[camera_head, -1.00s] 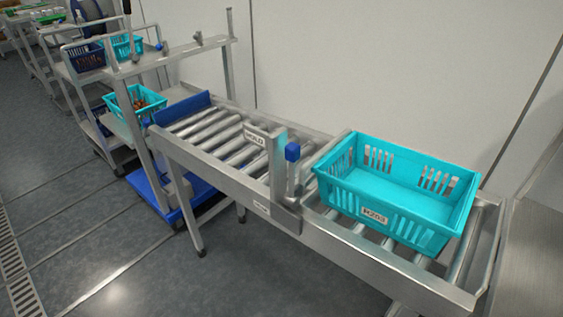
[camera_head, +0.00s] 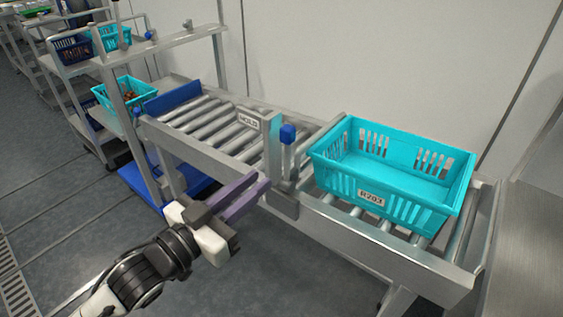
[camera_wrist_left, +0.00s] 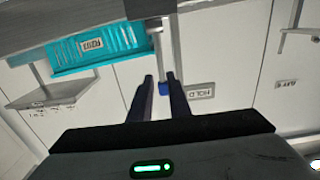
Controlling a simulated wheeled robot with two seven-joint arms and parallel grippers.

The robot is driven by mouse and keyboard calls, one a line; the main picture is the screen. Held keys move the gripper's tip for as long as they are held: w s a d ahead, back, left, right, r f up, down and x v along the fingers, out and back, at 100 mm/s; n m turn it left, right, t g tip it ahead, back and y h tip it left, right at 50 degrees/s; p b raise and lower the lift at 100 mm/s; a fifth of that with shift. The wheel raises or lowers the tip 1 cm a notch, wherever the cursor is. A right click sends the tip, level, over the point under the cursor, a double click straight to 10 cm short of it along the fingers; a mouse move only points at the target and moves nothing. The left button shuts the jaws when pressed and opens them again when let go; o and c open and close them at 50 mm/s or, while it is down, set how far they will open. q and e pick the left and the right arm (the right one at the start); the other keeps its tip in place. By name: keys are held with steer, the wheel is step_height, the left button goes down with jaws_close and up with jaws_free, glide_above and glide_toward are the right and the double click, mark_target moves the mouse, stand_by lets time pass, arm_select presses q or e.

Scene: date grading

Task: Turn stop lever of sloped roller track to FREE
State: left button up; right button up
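The stop lever (camera_head: 288,160) of the sloped roller track (camera_head: 225,158) stands upright with a blue knob (camera_head: 287,133) on top, beside a metal stop plate. My left gripper (camera_head: 259,183) is open and empty, its two purple fingers apart. In the head view it is in front of the track, lower left of the lever. In the left wrist view, tilted upside down, the blue knob (camera_wrist_left: 164,89) shows beyond and between the fingertips (camera_wrist_left: 160,78); contact cannot be told. An inverted HOLD label (camera_wrist_left: 200,92) shows to their right. My right gripper is not in view.
A turquoise crate (camera_head: 388,200) with a label sits on the rollers right of the lever. A shelf cart (camera_head: 170,45) with turquoise crates stands at the left. A white wall (camera_head: 390,60) is behind the track. The floor (camera_head: 60,215) in front is clear.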

mark_target(286, 159)
arm_select(q)
steer(key=x, duration=0.9)
steer(key=shift+c, duration=0.5)
jaws_close()
